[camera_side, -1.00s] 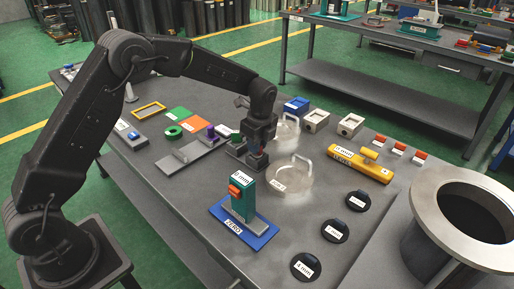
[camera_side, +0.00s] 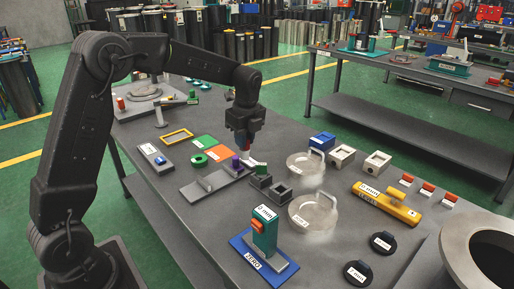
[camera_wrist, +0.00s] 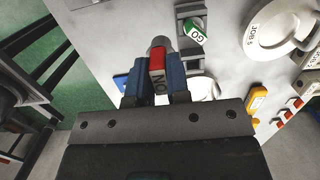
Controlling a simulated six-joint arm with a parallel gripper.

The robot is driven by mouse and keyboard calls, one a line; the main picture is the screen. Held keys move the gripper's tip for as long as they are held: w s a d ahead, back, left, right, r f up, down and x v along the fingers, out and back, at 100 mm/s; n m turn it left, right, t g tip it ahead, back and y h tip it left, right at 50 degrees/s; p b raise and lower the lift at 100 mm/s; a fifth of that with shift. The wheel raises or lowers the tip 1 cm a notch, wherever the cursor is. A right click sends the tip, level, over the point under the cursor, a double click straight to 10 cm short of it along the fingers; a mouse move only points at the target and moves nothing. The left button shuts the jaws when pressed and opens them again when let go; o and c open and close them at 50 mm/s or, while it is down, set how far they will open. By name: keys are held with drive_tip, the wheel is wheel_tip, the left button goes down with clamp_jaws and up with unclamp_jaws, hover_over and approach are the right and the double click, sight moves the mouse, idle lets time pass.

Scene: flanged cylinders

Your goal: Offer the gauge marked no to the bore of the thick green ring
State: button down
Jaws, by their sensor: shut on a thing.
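My gripper (camera_side: 243,143) is shut on the red gauge marked NO (camera_wrist: 157,65), held above the bench; the gauge's grey end shows past the fingers in the wrist view. The green ring (camera_side: 199,160) lies on the bench in the side view, left of and below my gripper, apart from it. I do not make it out in the wrist view. The green gauge marked GO (camera_wrist: 194,33) stands in a dark holder block.
Clear lidded discs (camera_side: 313,210), a teal gauge stand (camera_side: 265,235) and a yellow tool (camera_side: 385,203) occupy the right and front.

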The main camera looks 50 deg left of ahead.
drive_tip(key=shift+s+a+r, duration=0.1)
drive_tip(key=shift+a+r, duration=0.05)
drive_tip(key=shift+a, duration=0.05)
